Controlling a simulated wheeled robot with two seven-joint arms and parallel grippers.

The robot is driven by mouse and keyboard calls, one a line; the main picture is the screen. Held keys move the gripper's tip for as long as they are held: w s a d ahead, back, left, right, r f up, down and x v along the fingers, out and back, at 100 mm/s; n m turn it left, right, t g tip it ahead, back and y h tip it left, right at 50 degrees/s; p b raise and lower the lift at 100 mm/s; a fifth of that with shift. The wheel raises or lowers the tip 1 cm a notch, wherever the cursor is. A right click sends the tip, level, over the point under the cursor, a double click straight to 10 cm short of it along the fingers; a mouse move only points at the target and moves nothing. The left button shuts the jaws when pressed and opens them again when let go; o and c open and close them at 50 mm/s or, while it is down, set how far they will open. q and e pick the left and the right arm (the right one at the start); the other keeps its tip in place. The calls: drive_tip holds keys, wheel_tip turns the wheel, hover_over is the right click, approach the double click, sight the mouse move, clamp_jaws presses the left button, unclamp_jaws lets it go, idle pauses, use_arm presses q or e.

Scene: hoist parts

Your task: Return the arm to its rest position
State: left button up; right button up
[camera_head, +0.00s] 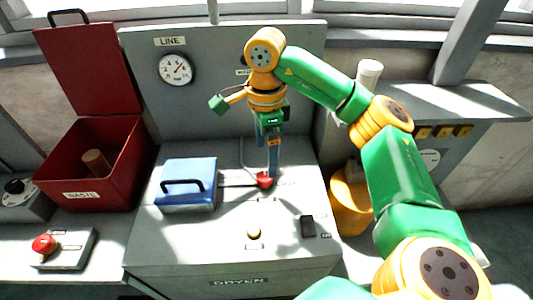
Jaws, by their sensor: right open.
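My right arm, green and yellow, reaches in from the right. Its right gripper (271,172) points down over the grey console (190,246) marked "DRYEN". The gripper is open, and its fingertips are close to a small red knob (264,180) on the console top. I cannot tell whether they touch the knob. The fingers overlap in this view, so the gap between them is hard to see. My left gripper is not in view.
A blue box with a black handle (188,185) sits left of the gripper. Behind rises a grey panel with a "LINE" gauge (175,69). A yellow container (350,200) stands right.

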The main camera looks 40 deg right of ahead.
drive_tip(key=shift+s+a+r, duration=0.25)
drive_tip(key=shift+s+a, duration=0.1)
drive_tip(key=shift+s, duration=0.3)
drive_tip(key=shift+s+a+r, duration=0.2)
drive_tip(key=shift+s+a, duration=0.15)
drive_tip(key=shift+s, duration=0.25)
